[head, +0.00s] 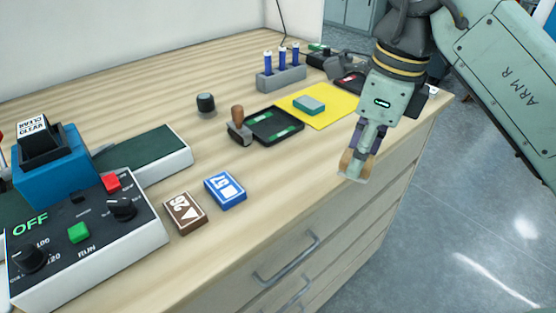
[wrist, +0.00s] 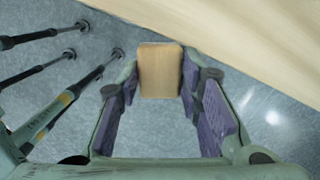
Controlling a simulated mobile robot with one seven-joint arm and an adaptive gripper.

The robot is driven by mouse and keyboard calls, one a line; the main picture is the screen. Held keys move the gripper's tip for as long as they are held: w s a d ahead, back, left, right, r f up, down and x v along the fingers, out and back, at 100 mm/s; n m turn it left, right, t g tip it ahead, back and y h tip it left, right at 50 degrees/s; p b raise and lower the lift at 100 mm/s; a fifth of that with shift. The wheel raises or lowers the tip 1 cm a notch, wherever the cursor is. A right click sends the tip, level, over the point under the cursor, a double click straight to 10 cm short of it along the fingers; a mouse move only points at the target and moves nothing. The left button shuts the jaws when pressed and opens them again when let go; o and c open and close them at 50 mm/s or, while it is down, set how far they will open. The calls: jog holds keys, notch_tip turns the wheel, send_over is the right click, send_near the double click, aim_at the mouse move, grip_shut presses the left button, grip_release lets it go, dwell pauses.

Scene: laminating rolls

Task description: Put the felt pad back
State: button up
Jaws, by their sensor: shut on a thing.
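My gripper (head: 358,160) is shut on a tan, wood-coloured block with a pale lower edge, which looks like the felt pad (wrist: 160,70). The gripper points down. In the wrist view the pad sits between the purple-lined fingertips, with grey floor behind it. In the head view the pad appears at the counter's front edge, partly covered by the fingers; its height above the counter cannot be told. A black tray (head: 264,141) with green patches lies on the counter left of the gripper. A yellow sheet (head: 335,115) beside it bears a teal block (head: 309,104).
A wooden-handled stamp (head: 238,126) stands beside the tray. Blue (head: 225,189) and brown (head: 185,213) boxes lie near the front edge. A control panel (head: 85,240) fills the left. Bare counter lies between boxes and tray.

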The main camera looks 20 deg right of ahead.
jog(key=w+a+p, duration=0.1)
jog(key=w+a, duration=0.4)
jog(key=w+a+f+p, duration=0.1)
jog(key=w+a, duration=0.2)
jog(key=shift+w+a+p, duration=0.1)
jog(key=shift+a+p, duration=0.1)
jog(key=shift+p, duration=0.1)
jog(key=shift+w+a+f+p, duration=0.25)
jog(key=shift+f+p, duration=0.1)
jog(key=shift+f, duration=0.3)
jog(key=shift+w+a+f+p, duration=0.1)
jog(key=shift+a+f+p, duration=0.1)
jog(key=shift+f+p, duration=0.3)
jog(key=shift+f, duration=0.7)
jog(key=shift+f+b, duration=0.2)
jog(key=shift+b, duration=0.2)
jog(key=o, duration=1)
jog(key=shift+r, duration=0.1)
jog(key=shift+o, duration=0.2)
notch_tip(320, 180, up, 12)
jog(key=s+d, duration=0.1)
jog(key=shift+r+b, duration=0.15)
jog(key=shift+b, duration=0.25)
